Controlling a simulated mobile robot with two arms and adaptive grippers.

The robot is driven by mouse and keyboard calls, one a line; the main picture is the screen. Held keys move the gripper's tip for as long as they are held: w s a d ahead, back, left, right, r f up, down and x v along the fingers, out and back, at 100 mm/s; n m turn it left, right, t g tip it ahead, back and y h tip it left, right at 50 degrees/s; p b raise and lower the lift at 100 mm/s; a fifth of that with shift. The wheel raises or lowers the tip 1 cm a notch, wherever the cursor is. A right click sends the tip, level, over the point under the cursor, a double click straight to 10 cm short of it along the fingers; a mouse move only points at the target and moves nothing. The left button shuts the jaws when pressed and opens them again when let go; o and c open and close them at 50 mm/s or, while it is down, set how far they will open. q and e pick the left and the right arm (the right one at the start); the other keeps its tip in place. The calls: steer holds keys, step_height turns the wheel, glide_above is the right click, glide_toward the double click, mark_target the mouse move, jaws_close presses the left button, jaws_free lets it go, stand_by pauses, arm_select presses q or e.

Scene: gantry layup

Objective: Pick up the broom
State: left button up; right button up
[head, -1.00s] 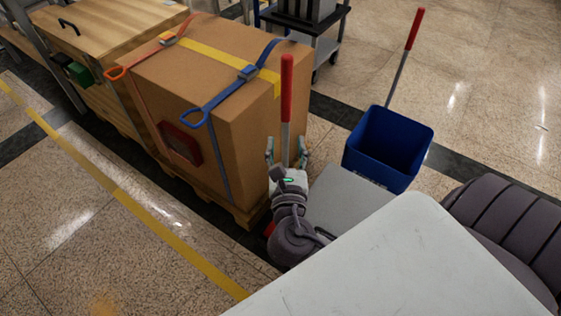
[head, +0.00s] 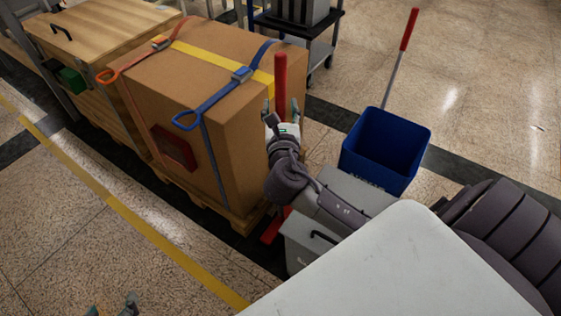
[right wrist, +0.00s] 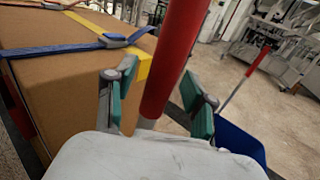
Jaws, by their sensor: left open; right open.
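The broom stands upright in front of the strapped carton, with its red handle grip (head: 281,72) on top and a red part (head: 271,229) low near the floor. My right gripper (head: 281,108) is open at the red grip, with one finger on each side of it. In the right wrist view the red grip (right wrist: 174,55) passes between the open fingers, with visible gaps; the pole below is partly hidden by my gripper. My left gripper (head: 112,306) is open and empty at the bottom left edge, mostly out of frame.
The carton (head: 235,140) on a pallet stands just left of the broom. A blue bucket (head: 385,150) with another red-gripped pole (head: 402,58) stands to the right. A wooden crate (head: 95,40) is at upper left. Open floor (head: 60,225) lies at left.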

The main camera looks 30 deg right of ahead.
steer(key=shift+c, duration=0.2)
jaws_close()
steer(key=shift+w+r, duration=0.1)
steer(key=shift+r, duration=0.15)
